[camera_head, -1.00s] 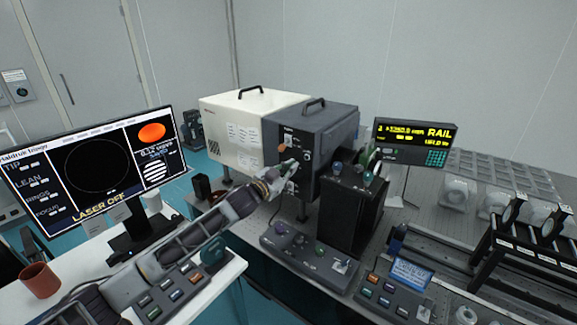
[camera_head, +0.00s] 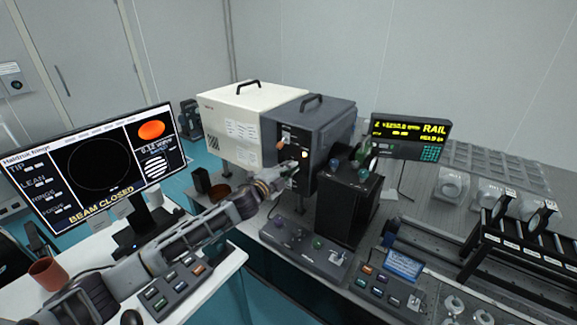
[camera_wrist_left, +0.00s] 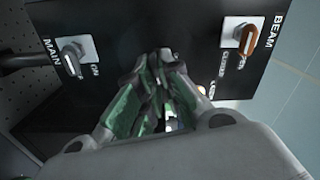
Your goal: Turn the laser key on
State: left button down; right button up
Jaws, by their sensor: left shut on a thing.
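In the left wrist view the green-padded fingers (camera_wrist_left: 155,95) are shut at the panel, between the MAIN switch (camera_wrist_left: 72,55) and the orange BEAM knob (camera_wrist_left: 248,38). The laser key is hidden between the fingers. A small lamp (camera_head: 304,155) glows on the panel. The monitor (camera_head: 97,165) reads BEAM CLOSED. My right gripper is not seen.
A white housing (camera_head: 232,110) adjoins the box on the left. A black block with coloured knobs (camera_head: 348,212) stands close on the right, with a low knob console (camera_head: 300,247) in front. A button pad (camera_head: 172,290) and a brown cup (camera_head: 47,270) are on the white desk.

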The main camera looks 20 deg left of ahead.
pick_arm(q)
jog(key=shift+f+m, duration=0.2)
jog(key=shift+m, duration=1.1)
jog(key=c, duration=1.6)
grip_release()
jog(key=v, duration=1.2)
